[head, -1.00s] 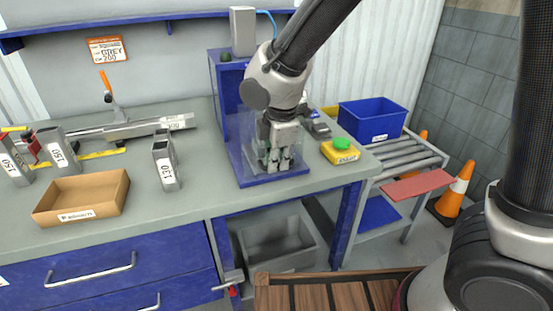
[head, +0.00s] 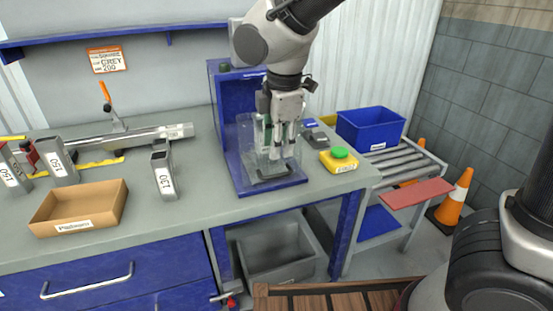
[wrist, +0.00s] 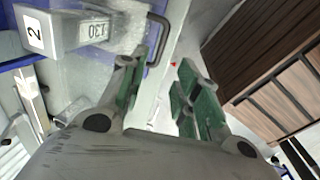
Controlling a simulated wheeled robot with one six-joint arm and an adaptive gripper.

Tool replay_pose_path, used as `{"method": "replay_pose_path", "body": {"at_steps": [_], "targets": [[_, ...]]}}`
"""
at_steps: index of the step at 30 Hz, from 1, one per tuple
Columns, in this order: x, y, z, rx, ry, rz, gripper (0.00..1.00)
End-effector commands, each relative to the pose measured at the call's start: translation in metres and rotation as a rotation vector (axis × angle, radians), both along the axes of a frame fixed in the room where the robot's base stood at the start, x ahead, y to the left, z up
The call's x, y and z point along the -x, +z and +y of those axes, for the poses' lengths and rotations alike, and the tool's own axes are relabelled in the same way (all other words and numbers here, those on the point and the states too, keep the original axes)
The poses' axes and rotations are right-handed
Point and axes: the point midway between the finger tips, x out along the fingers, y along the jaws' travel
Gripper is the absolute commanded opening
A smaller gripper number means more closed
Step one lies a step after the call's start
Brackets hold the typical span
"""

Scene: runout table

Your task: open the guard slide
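The guard slide is a clear panel (head: 246,138) at the front of the blue machine frame (head: 229,120) on the bench. It looks down, with its lower part near the blue base plate. A dark bar handle (wrist: 163,30) shows in the wrist view, beyond and beside the left finger. My gripper (head: 281,152) points down in front of the panel, above the base plate. In the wrist view my gripper (wrist: 158,72) has its green-padded fingers apart with nothing seen held between them. Whether a finger touches the handle I cannot tell.
A grey tube marked 130 (head: 164,175) stands left of the machine, near a cardboard tray (head: 97,204). A yellow box with a green button (head: 340,160) sits to the right. A blue bin (head: 371,127) is on the roller table. The bench front between tube and machine is clear.

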Motion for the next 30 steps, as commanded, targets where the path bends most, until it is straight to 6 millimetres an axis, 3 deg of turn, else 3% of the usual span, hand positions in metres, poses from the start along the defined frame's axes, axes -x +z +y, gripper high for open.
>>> {"method": "replay_pose_path", "body": {"at_steps": [3,7,18,23,26,30], "targets": [[0.003,0.019,-0.001,-0.002,0.0,-0.001,0.32],[0.005,0.028,-0.002,0.0,-0.001,0.001,0.32],[0.006,0.03,-0.002,-0.002,-0.012,0.002,0.32],[0.01,0.027,-0.005,-0.017,-0.153,0.023,0.32],[0.025,0.014,-0.021,-0.009,-0.322,0.067,0.32],[0.039,0.018,-0.076,-0.055,-0.647,0.102,0.32]]}}
